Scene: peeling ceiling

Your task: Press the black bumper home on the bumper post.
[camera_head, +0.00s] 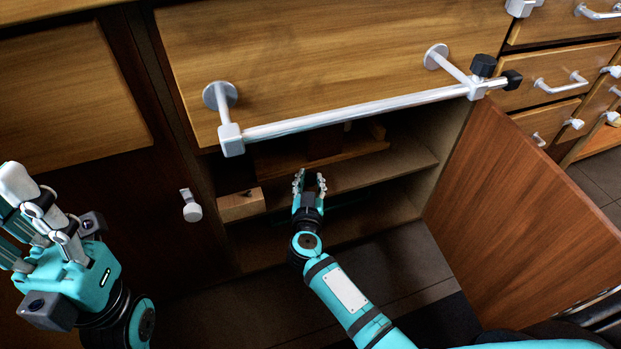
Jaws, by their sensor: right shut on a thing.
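My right gripper (310,181) reaches into the mouth of the open lower cabinet. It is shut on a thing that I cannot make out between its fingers. My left gripper (28,215) is raised at the left edge, well apart from the cabinet opening; its jaw state is unclear. One black cap (483,65) sits on top of the bracket at the right end of the metal rail. Another black cap (512,79) is on the rail's right end. I cannot tell which black piece is the bumper, or make out the bumper post.
The metal rail (350,113) crosses above my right gripper, along the wooden drawer front (320,55). The brown cabinet door (520,215) stands open at the right. A wooden block (240,205) sits left inside the cabinet. Drawers with metal handles (561,83) are at the right.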

